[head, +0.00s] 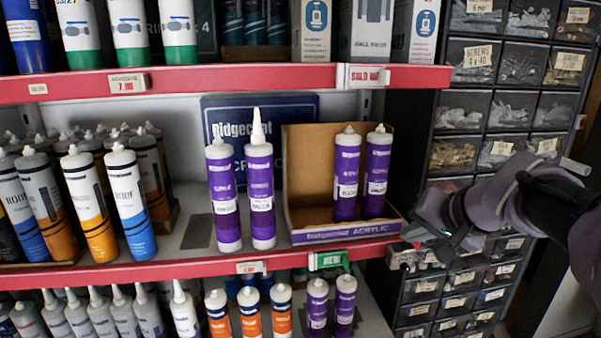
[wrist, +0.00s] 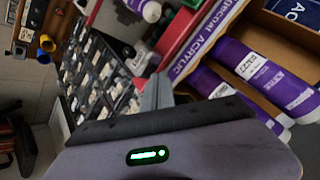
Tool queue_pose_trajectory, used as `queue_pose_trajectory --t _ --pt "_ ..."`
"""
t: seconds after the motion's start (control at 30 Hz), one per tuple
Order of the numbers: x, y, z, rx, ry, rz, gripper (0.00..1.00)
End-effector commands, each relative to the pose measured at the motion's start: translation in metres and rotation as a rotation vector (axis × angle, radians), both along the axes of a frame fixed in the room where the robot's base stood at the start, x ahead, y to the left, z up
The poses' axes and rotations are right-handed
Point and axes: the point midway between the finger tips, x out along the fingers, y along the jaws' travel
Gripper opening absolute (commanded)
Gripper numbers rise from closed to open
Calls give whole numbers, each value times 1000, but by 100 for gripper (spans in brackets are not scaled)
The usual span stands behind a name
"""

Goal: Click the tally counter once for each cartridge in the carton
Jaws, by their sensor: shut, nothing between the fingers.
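The open brown carton (head: 303,172) stands on the middle shelf with a purple front lip. Two purple cartridges stand in it, a left one (head: 346,178) and a right one (head: 376,175). In the wrist view, the carton's lip (wrist: 207,42) and the two cartridges (wrist: 262,72) show at the right. My gripper (head: 418,237) is shut and empty, just right of the carton's front right corner. A small grey device with a red part (head: 402,257), perhaps the tally counter, sits at the shelf's right end below my gripper. Its face and reading cannot be made out.
Two more purple cartridges (head: 224,195) stand outside the carton, to its left. Roof sealant cartridges (head: 130,200) crowd the shelf's left side. A red shelf edge (head: 180,270) runs along the front. Drawers of small parts (head: 458,155) stand behind my arm at the right.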

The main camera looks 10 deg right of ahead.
Motion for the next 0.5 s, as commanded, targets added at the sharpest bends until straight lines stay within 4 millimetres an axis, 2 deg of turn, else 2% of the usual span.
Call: queue_pose_trajectory --t 0.5 --pt "0 0 -6 0 0 0 0"
